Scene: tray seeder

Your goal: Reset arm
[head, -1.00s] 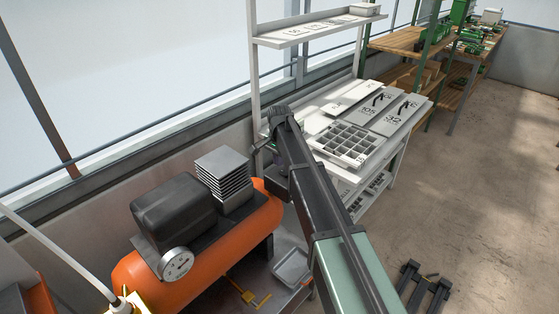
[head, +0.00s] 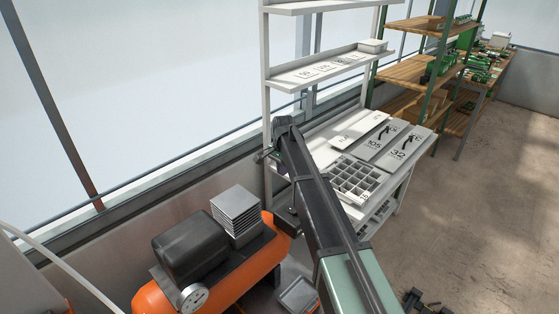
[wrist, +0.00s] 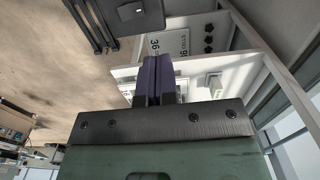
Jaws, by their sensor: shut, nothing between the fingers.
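My gripper (wrist: 152,80) shows in the wrist view with its two dark purple fingers together and nothing between them. Pale shelf boards lie behind the fingertips in that view; I see no clear contact with them. In the head view my arm reaches up from the bottom right toward the white shelf rack (head: 267,92). The fingers cannot be made out clearly there, at the far end of the arm.
An orange compressor (head: 262,262) with a dark motor and a gauge (head: 193,297) stands lower left. A stack of grey trays (head: 236,209) sits on it. A compartment box (head: 357,178) and numbered plates (head: 402,146) lie on the rack. Open floor (head: 465,215) is at right.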

